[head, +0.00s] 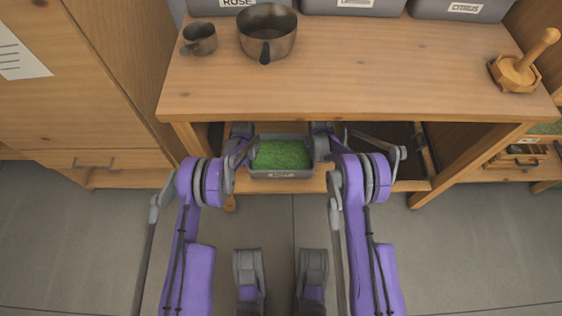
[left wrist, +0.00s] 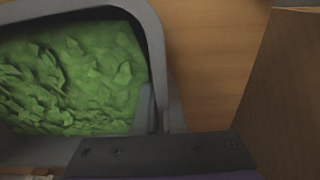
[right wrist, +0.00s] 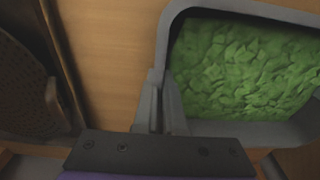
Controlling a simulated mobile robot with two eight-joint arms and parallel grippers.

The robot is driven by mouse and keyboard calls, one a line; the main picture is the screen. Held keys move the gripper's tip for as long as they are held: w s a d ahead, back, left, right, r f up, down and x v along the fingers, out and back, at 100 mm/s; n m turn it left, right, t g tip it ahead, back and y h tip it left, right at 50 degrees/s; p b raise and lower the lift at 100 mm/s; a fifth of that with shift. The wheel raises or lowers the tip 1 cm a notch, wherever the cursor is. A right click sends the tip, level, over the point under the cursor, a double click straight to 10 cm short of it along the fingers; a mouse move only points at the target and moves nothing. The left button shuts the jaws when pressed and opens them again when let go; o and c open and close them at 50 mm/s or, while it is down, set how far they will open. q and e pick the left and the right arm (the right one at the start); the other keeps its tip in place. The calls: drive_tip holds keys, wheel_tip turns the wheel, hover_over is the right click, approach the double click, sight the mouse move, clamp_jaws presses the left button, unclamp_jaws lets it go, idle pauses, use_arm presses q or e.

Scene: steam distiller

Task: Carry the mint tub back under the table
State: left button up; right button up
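The mint tub (head: 281,174) is a grey, open-topped tub full of green leaves with a label on its front. In the head view it is level on the wooden shelf under the table (head: 340,85), partly below the tabletop edge. My left gripper (left wrist: 155,108) is shut on the tub's side wall, one finger inside the rim and one outside. My right gripper (right wrist: 162,105) is shut on the opposite side wall in the same way.
A saucepan (head: 267,34), a small metal cup (head: 199,39) and a wooden tool (head: 518,72) stand on the tabletop, with grey labelled tubs behind. A dark perforated thing (right wrist: 25,85) lies on the shelf right of the tub. A cabinet (head: 85,90) stands close on the left.

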use_arm(q)
drive_tip(key=o, duration=0.3)
use_arm(e)
drive_tip(key=o, duration=0.3)
use_arm(q)
drive_tip(key=shift+o, duration=0.2)
use_arm(e)
drive_tip(key=shift+o, duration=0.2)
use_arm(q)
drive_tip(key=shift+r, duration=0.1)
